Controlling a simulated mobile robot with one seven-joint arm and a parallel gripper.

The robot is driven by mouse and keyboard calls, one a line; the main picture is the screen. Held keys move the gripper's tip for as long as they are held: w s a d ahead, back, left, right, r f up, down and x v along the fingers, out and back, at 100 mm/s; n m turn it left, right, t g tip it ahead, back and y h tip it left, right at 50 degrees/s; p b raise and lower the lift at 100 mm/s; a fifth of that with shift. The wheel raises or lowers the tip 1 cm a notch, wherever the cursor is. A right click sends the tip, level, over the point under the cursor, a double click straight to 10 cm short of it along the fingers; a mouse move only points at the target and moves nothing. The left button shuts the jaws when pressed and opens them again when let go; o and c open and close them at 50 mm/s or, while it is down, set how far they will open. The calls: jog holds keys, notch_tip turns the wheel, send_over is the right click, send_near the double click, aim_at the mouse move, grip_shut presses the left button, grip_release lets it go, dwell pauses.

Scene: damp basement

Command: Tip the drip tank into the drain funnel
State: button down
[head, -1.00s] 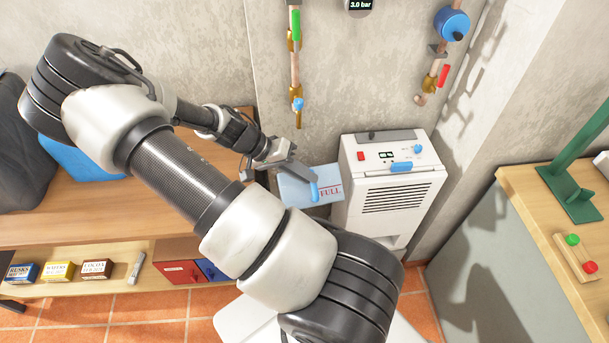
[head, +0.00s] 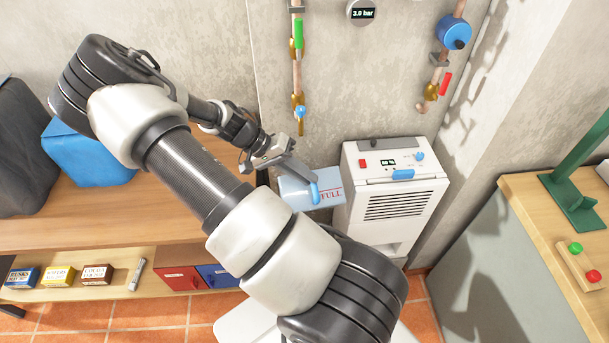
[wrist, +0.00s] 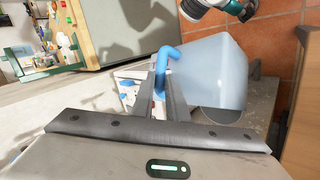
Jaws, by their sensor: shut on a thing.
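The drip tank (head: 298,192) is a translucent pale blue box with a red FULL mark and a blue handle. It is in the air just left of the white dehumidifier (head: 392,200). My gripper (head: 312,182) is shut on the tank's blue handle, which shows between the fingers in the wrist view (wrist: 160,88). The wrist view also shows the tank (wrist: 215,75) hanging beside the fingers. I cannot make out the water inside it. I cannot identify the drain funnel in either view.
Pipes with valves (head: 298,60) run down the wall behind. A wooden worktop (head: 530,215) with a green stand (head: 575,190) is at the right.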

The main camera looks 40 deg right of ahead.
jog(key=shift+d, duration=0.1)
jog(key=shift+w+d+r+n+g+b, duration=0.2)
jog(key=shift+w+g, duration=0.1)
jog(key=shift+w, duration=0.2)
jog(key=shift+w+d+r+n+g+b, duration=0.1)
jog(key=shift+w+d+r+g+b, duration=0.15)
jog(key=shift+w, duration=0.2)
jog(key=shift+w+f+y, duration=0.1)
jog(key=shift+w+y, duration=0.05)
jog(key=shift+y, duration=0.15)
dwell(0.4)
jog(key=shift+w+d+r+n+g+b, duration=0.15)
jog(key=shift+w+d+g+b, duration=0.15)
jog(key=shift+w, duration=0.2)
jog(key=shift+w+d+r+n+g+b, duration=0.15)
jog(key=shift+w+g+b, duration=0.1)
jog(key=shift+w+b, duration=0.15)
jog(key=shift+w+f, duration=0.1)
jog(key=shift+w, duration=0.05)
dwell(0.4)
jog(key=shift+w+d+n+g+b, duration=0.25)
jog(key=shift+w+g+b, duration=0.1)
jog(key=shift+w+b, duration=0.2)
jog(key=shift+w+d+n+g+b, duration=0.15)
jog(key=shift+w+d+g+b, duration=0.15)
jog(key=shift+w+b, duration=0.2)
jog(key=shift+a, duration=0.1)
dwell(3.7)
